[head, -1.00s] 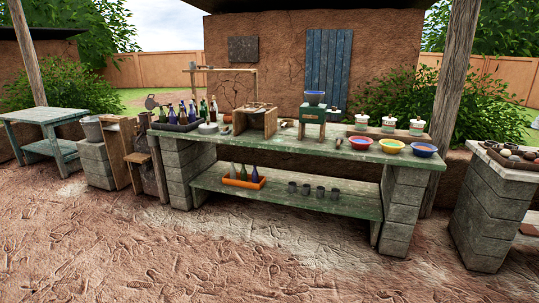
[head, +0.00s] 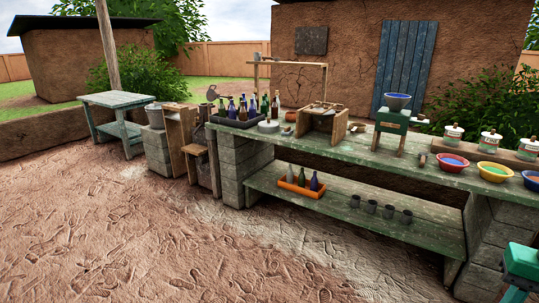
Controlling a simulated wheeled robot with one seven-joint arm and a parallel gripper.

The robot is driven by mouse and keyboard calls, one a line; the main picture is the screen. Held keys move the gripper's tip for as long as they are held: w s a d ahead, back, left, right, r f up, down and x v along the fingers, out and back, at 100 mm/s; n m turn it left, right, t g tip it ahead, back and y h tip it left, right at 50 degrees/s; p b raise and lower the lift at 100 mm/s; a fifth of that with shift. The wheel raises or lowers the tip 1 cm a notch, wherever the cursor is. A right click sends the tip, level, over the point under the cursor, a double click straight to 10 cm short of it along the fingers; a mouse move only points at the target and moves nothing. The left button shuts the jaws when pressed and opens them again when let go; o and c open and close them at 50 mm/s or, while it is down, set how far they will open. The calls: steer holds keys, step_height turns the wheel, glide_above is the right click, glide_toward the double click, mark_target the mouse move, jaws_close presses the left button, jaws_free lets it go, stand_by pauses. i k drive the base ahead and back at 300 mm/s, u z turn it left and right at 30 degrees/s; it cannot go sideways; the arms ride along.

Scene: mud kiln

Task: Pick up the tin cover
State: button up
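I cannot single out a tin cover with certainty. White tins (head: 454,134) with lids stand at the back right of the long green workbench (head: 345,160). A pale grey round piece (head: 268,126), perhaps a lid or a stack of plates, lies on the bench beside the dark bottle tray (head: 236,121). Small things on the wooden stand (head: 322,122) are too small to identify. My gripper is not clearly seen in the head view, so its fingers cannot be judged.
Coloured bowls (head: 495,171) sit along the bench's right front edge. A green stand (head: 392,128) holds a blue bowl. The lower shelf (head: 350,205) carries an orange bottle tray (head: 299,187) and several dark cups. A side table (head: 118,101) stands far left. Open ground lies in front.

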mark_target(268, 126)
steer(key=u, duration=0.45)
steer(key=i, duration=3.45)
steer(key=z, duration=0.25)
